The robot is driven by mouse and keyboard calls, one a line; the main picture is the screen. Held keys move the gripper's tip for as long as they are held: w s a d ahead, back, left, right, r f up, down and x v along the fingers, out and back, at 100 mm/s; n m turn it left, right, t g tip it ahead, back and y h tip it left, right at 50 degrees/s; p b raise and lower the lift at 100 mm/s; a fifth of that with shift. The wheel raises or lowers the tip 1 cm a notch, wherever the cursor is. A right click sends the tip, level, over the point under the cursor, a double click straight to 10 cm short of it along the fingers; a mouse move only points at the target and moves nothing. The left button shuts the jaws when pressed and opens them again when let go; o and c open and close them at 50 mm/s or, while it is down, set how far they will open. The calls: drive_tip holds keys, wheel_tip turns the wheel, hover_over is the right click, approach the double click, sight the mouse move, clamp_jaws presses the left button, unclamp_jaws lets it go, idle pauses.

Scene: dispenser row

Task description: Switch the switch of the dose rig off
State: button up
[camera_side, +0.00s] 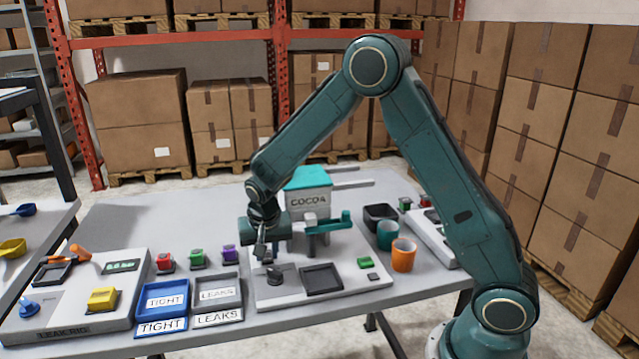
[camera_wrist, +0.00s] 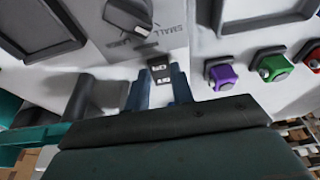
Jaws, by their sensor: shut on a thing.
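The dose rig (camera_side: 345,288) is a pale panel in the middle of the table, with a teal-lidded COCOA hopper (camera_side: 308,195) at its back. Its small black switch (camera_wrist: 160,73) shows in the wrist view, between my fingertips. My gripper (camera_side: 262,254) points down at the rig's left part and, in the wrist view (camera_wrist: 159,88), its blue fingers stand either side of the switch, shut on it. In the side view the gripper hides the switch. I cannot read the switch's position. A dark knob (camera_wrist: 128,17) marked small and large is close by.
A dark square tray (camera_side: 321,279) and a green button (camera_side: 365,262) are on the rig. Purple (camera_side: 230,254), green and red pieces stand to its left, behind the TIGHT (camera_side: 163,325) and LEAKS bins. Teal and orange (camera_side: 403,254) cups stand right. The leak rig (camera_side: 70,325) is far left.

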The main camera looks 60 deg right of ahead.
drive_tip(key=o, duration=1)
drive_tip(key=shift+r, duration=0.15)
drive_tip(key=v, duration=1.3)
drive_tip(key=shift+a+r, duration=0.1)
drive_tip(key=shift+r, duration=0.15)
drive_tip(key=shift+s, duration=0.1)
